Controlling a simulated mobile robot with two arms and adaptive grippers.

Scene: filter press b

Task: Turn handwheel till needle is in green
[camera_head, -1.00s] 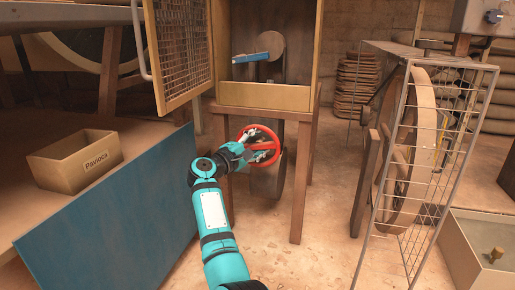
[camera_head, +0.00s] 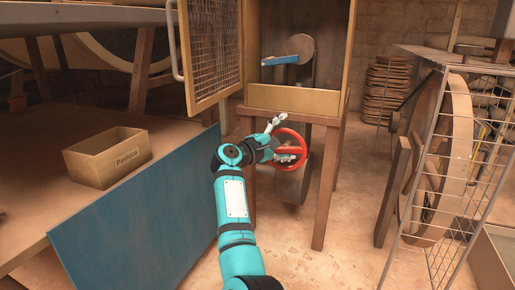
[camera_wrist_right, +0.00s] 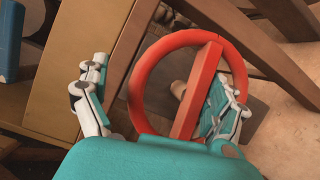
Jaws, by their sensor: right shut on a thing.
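The red handwheel (camera_head: 304,144) is mounted low in front of the wooden cabinet. In the right wrist view the handwheel (camera_wrist_right: 197,90) shows its rim and a straight bar across it. My right gripper (camera_head: 281,140) is shut on the handwheel. In the right wrist view one finger of my right gripper (camera_wrist_right: 157,103) is outside the rim at the left, the other inside the wheel beside the bar. The fingers stand well apart around the rim; exact contact is hard to tell. No gauge, needle or green zone is visible. My left gripper is not in view.
The wooden cabinet (camera_head: 295,101) stands on legs, its mesh door (camera_head: 213,50) open to the left. A blue panel (camera_head: 150,220) and a box labelled Pavioca (camera_head: 92,165) are at the left. A wire guard (camera_head: 437,160) around a large wheel stands at the right.

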